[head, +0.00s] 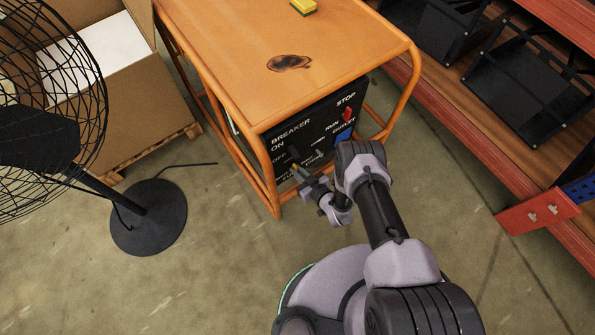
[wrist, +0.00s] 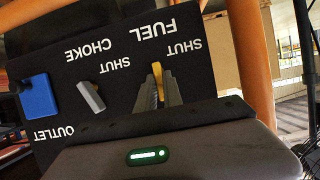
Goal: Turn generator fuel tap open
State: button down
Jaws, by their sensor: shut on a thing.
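The generator (head: 270,45) stands in an orange tube frame, with a black control panel (head: 300,130) on the side facing me. In the wrist view the panel shows upside down. The yellow fuel tap (wrist: 157,71) is near its FUEL and SHUT labels. Its visible handle points up in the picture. My gripper (wrist: 158,92) is shut on the tap, a finger on each side, hiding its lower part. In the head view my gripper (head: 299,174) is at the panel's lower left, and the tap is mostly hidden.
The grey choke lever (wrist: 90,97) and blue outlet (wrist: 38,96) are left of the tap in the wrist view. A red switch (head: 347,116) is on the panel. A black fan (head: 148,215) stands left, a shelf rack (head: 480,140) right. A yellow sponge (head: 303,7) lies on the generator.

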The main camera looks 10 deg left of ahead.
jog(key=shift+w, duration=0.1)
jog(key=c, duration=1.5)
grip_release()
jog(key=shift+a, duration=0.1)
jog(key=p+v, duration=0.7)
jog(key=v, duration=1)
jog(key=shift+r, duration=0.2)
